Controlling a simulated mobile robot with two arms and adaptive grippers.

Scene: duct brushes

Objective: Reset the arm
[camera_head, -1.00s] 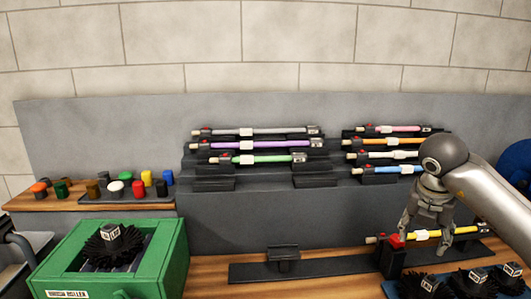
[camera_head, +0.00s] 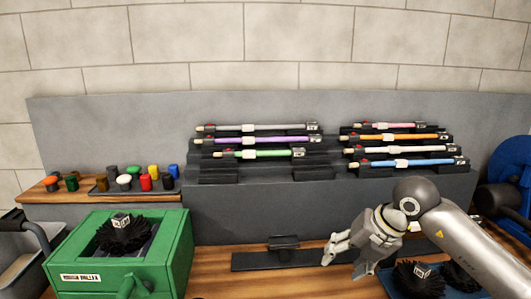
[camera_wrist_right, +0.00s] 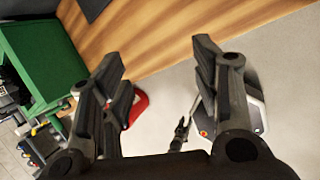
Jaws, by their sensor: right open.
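My right gripper (camera_head: 348,260) is open and empty, low over the wooden bench, pointing down and left. Its two fingers also show spread apart in the right wrist view (camera_wrist_right: 158,65), with nothing between them. My right arm comes in from the lower right and covers the right part of the bench. The yellow rod does not show now; the arm covers the area where it was. My left gripper does not show.
A black stand (camera_head: 284,243) is left of the gripper. A green box (camera_head: 175,250) with a black brush (camera_head: 122,236) is at left. Rods, including a purple rod (camera_head: 255,140) and an orange rod (camera_head: 390,138), lie on racks behind. Black brushes (camera_head: 420,278) are at lower right.

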